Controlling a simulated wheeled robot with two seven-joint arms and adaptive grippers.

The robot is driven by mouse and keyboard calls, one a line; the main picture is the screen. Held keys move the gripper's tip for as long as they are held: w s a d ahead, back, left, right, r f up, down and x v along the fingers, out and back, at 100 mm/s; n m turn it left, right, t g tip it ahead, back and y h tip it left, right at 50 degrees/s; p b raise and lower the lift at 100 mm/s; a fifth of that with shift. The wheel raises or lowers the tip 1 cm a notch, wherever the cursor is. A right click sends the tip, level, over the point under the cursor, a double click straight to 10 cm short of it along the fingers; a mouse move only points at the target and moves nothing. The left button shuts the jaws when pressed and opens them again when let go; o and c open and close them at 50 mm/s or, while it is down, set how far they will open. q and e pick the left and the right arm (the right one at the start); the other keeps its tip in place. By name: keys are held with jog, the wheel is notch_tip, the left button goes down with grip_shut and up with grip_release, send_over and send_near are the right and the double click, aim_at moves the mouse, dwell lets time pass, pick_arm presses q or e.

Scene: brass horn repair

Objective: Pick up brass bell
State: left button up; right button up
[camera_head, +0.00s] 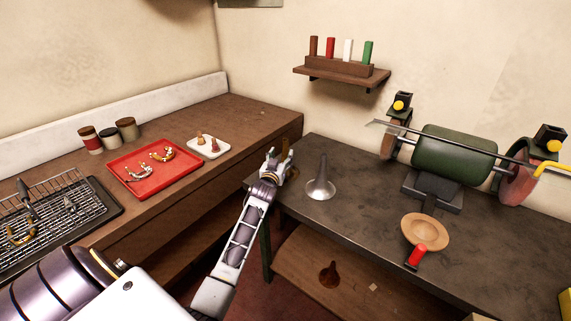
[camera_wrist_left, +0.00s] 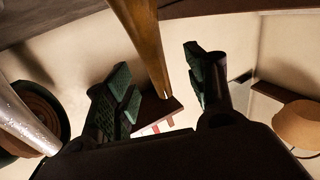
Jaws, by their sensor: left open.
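The brass bell (camera_wrist_left: 145,40) shows in the left wrist view as a tapering brass stem coming down from the top edge between my finger pads. In the head view a small brass-brown part of the bell (camera_head: 289,148) shows just behind my left gripper (camera_head: 276,161), at the left end of the dark bench; the gripper hides the rest. My left gripper is open, with one green-padded finger on each side of the stem in the left wrist view (camera_wrist_left: 160,88). I cannot tell whether a pad touches the stem. My right gripper is not in view.
A silver bell (camera_head: 320,188) stands upright close to the right of my left gripper. A wooden bowl (camera_head: 427,231), a red-handled tool (camera_head: 418,256) and a green polishing machine (camera_head: 453,155) are farther right on the dark bench (camera_head: 365,195). A red tray (camera_head: 155,170) lies left.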

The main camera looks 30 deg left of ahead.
aim_at(285, 150)
pick_arm(q)
jog(key=shift+w, duration=0.1)
jog(key=shift+w+a+r+p, duration=0.1)
jog(key=shift+w+r+p, duration=0.1)
jog(key=shift+w, duration=0.55)
jog(key=shift+w+a+r+p, duration=0.1)
jog(key=shift+w+r, duration=0.1)
jog(key=shift+w, duration=0.55)
jog(key=shift+x, duration=1)
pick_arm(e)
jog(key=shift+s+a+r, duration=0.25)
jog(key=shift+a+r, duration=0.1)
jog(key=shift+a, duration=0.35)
pick_arm(q)
jog(key=shift+f, duration=0.1)
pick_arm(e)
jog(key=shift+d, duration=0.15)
